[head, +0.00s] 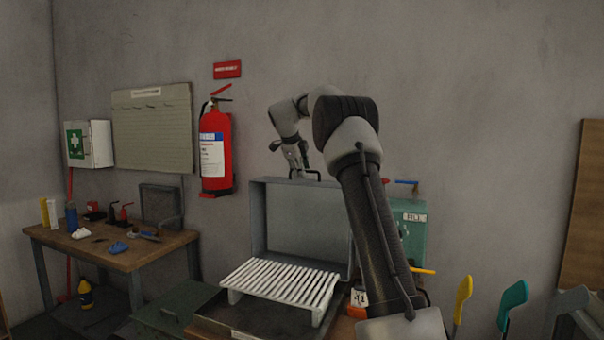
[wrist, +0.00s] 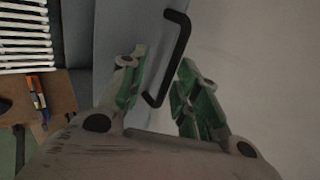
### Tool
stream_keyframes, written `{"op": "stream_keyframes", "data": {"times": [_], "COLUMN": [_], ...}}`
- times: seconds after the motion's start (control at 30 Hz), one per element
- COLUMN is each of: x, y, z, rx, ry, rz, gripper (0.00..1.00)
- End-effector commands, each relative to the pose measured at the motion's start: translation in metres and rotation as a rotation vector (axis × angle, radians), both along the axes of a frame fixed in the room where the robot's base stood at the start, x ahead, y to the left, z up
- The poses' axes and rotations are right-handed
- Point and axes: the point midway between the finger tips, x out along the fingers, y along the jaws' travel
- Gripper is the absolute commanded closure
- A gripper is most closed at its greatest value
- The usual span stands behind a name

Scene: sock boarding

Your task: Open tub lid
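The tub lid (head: 300,222) is a grey panel standing upright behind the white slatted rack (head: 282,284), so the tub is open. Its black handle (head: 305,174) is at the lid's top edge. My gripper (head: 297,160) is just above and beside that handle. In the wrist view my gripper (wrist: 163,85) has its green-padded fingers spread apart. The black handle (wrist: 180,55) crosses the gap, its near end between the fingers, with no clear grip on it. The lid (wrist: 115,30) also shows left of the handle there. The tub's dark body (head: 255,318) is partly hidden under the rack.
A wooden bench (head: 120,254) with bottles and small tools stands at the left. A red fire extinguisher (head: 215,150) hangs on the wall left of the lid. A green cabinet (head: 412,230) is behind my arm. Yellow (head: 462,296) and teal (head: 513,296) handles stand at the right.

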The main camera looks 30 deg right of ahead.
Motion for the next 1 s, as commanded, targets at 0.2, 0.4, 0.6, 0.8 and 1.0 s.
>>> {"op": "stream_keyframes", "data": {"times": [0.2,0.4,0.6,0.8,1.0], "x": [-0.019,-0.032,-0.037,-0.037,-0.037], "y": [0.025,0.042,0.047,0.047,0.047], "z": [0.04,0.066,0.075,0.075,0.075], "rx": [-0.001,-0.001,0.0,0.0,0.0], "ry": [-0.003,-0.001,0.0,0.0,0.0], "rz": [0.001,0.001,0.0,0.0,0.0], "gripper": [0.69,0.69,0.69,0.69,0.69]}}
